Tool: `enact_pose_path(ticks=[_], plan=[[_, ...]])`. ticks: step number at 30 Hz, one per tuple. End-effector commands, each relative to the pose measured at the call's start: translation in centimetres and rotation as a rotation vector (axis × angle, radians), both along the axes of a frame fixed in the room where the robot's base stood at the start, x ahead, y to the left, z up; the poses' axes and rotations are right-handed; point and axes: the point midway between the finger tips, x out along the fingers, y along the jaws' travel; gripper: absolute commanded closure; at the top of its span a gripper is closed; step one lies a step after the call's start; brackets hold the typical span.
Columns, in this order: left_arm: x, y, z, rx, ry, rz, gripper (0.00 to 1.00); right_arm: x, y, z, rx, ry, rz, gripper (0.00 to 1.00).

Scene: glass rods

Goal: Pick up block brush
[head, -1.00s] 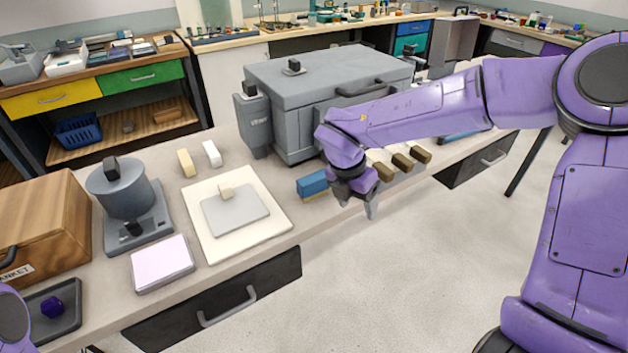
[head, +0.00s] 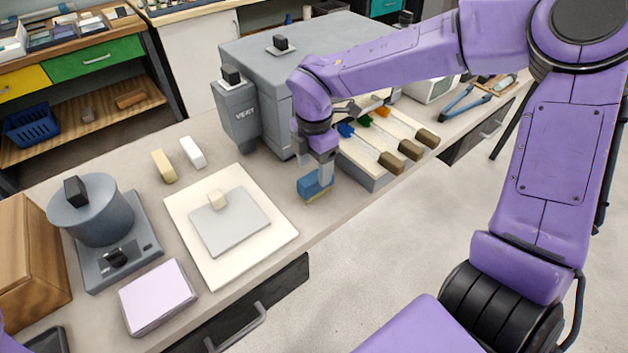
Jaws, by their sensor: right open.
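The block brush (head: 311,188) is a small blue block with a tan bristle edge underneath. It sits on the bench between the cream board and the rack of rods. My right gripper (head: 321,177) points down over it, its fingers at the brush and partly overlapping it. The jaws are open; the far finger is hard to make out, so I cannot tell whether they touch the brush. Only a purple piece of my left arm shows at the lower left edge; its gripper is out of view.
A rack with handled rods (head: 368,183) stands just right of the brush. The grey furnace box (head: 250,55) is behind. A cream board with a grey plate (head: 184,223), a lilac pad (head: 157,296) and a grey pot device (head: 97,212) lie left. The bench's front edge is close.

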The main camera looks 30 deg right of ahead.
Motion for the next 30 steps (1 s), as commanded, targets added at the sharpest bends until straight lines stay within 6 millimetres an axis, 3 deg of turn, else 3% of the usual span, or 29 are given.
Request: enact_pose_path(ticks=[9, 16, 17, 21, 22, 30], plan=[[0.0, 0.0, 1.1, 0.001, -0.001, 0.0, 0.57, -0.7, 0.5, -4.9, -0.002, 0.004, 0.004, 0.34], [0.0, 0.0, 1.0, 0.0, 0.0, 0.0, 0.57, -0.6, 0.5, -5.2, -0.001, 0.0, 0.005, 0.34], [0.0, 0.0, 1.0, 0.0, 0.0, 0.0, 0.57, -0.6, 0.5, -5.2, -0.001, 0.0, 0.005, 0.41], [0.0, 0.0, 1.0, 0.0, 0.0, 0.0, 0.57, -0.6, 0.5, -5.2, -0.001, 0.001, 0.005, 0.86], [0.0, 0.0, 1.0, 0.0, 0.0, 0.0, 0.57, -0.6, 0.5, -5.2, -0.001, 0.001, 0.005, 0.91], [0.0, 0.0, 1.0, 0.0, 0.0, 0.0, 0.57, -0.6, 0.5, -5.1, -0.001, 0.0, 0.005, 0.91]])
